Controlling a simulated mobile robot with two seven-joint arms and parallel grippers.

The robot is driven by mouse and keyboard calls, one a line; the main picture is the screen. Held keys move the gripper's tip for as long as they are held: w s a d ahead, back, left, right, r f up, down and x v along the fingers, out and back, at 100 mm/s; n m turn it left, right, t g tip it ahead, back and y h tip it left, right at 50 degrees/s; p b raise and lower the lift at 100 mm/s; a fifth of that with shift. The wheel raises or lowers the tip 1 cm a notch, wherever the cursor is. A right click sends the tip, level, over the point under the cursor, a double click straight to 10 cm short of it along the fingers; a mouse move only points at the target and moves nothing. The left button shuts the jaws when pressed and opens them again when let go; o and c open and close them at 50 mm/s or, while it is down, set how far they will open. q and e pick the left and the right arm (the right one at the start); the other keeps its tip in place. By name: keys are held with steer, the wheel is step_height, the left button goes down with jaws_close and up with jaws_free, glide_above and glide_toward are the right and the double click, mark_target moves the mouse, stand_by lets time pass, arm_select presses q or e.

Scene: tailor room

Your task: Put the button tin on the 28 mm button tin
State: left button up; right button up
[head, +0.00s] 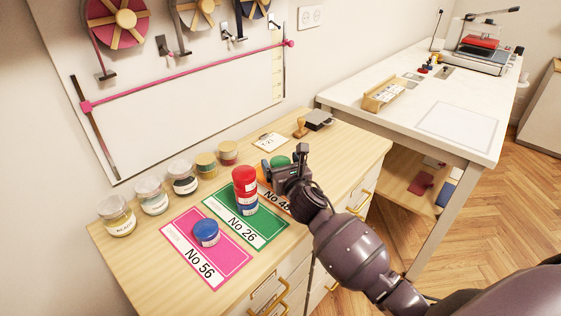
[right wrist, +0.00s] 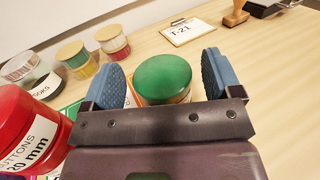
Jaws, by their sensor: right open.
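A green-lidded tin (right wrist: 163,78) stands between the open fingers of my right gripper (right wrist: 161,82) in the right wrist view. The fingers do not clearly touch it. In the head view, the green lid (head: 280,161) shows just behind my right gripper (head: 277,174). A red button tin (head: 244,178) is stacked on a blue tin (head: 246,205) on the green No 26 card (head: 268,229). In the right wrist view the red tin (right wrist: 30,125) is at the left, its label apparently reading 20 mm. Another blue tin (head: 206,232) sits on the pink No 56 card (head: 230,269). I cannot read a 28 mm label.
Several jars (head: 153,195) line the back of the wooden counter (head: 130,262). An orange No 48 card (head: 268,191) is partly hidden by my right gripper. A T-21 card (head: 269,142) and a wooden stamp (head: 300,127) lie behind. A white table (head: 400,120) stands right.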

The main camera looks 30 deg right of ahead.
steer(key=s, duration=0.3)
steer(key=s+a, duration=0.1)
steer(key=s, duration=0.7)
steer(key=shift+a+p, duration=0.2)
steer(key=shift+p, duration=0.15)
